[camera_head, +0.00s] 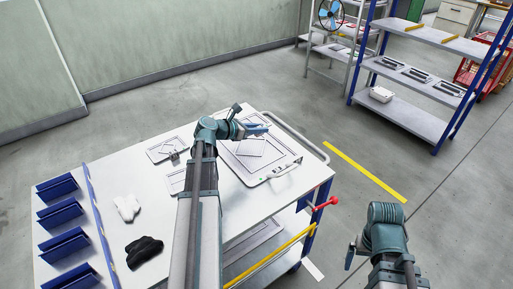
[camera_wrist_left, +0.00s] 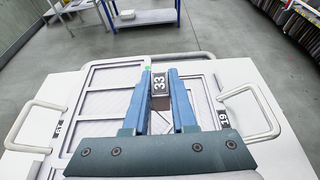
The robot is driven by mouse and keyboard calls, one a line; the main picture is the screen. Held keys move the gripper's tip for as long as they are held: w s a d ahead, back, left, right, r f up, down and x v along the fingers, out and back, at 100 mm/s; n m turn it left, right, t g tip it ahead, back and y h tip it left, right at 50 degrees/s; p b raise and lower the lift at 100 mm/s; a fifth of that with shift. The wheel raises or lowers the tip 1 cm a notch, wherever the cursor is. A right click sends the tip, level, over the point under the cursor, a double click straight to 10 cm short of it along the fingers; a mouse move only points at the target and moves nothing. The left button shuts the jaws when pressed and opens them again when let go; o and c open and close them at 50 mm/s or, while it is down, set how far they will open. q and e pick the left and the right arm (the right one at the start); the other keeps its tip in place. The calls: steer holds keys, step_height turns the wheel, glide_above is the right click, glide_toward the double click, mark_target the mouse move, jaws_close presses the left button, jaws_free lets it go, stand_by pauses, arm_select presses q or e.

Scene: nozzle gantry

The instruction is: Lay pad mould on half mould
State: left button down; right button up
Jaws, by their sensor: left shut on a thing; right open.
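The half mould (camera_head: 272,171) is a wide pale framed plate lying on the white work table, with a bent handle at each side. In the left wrist view, the half mould (camera_wrist_left: 85,80) spreads under my fingers. My left gripper (camera_head: 262,130) is over it. In the left wrist view, my left gripper (camera_wrist_left: 159,100) is shut on a small dark block marked 33 (camera_wrist_left: 159,84). A smaller pale panel, apparently the pad mould (camera_head: 250,150), shows within the frame; its contact with the half mould is unclear. My right gripper (camera_head: 350,258) is only partly seen, right of the table.
Blue bins (camera_head: 62,215), a white glove (camera_head: 127,207) and a black glove (camera_head: 144,251) are on the table's left. Smaller plates (camera_head: 166,148) lie beside the half mould. A blue-posted shelf rack (camera_head: 420,85) stands back right. The floor between is clear.

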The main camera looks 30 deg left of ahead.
mark_target(259, 153)
arm_select(q)
steer(key=shift+f+b, duration=4.35)
steer(key=shift+f, duration=0.4)
steer(key=shift+r, duration=0.15)
steer(key=c, duration=0.7)
jaws_free()
steer(key=shift+r, duration=0.1)
steer(key=p+v, duration=0.4)
steer(key=v, duration=0.6)
steer(key=shift+s+r, duration=0.15)
steer(key=shift+s, duration=0.1)
steer(key=shift+s+a+r+p, duration=0.15)
steer(key=shift+s+a+p, duration=0.25)
steer(key=shift+s, duration=0.25)
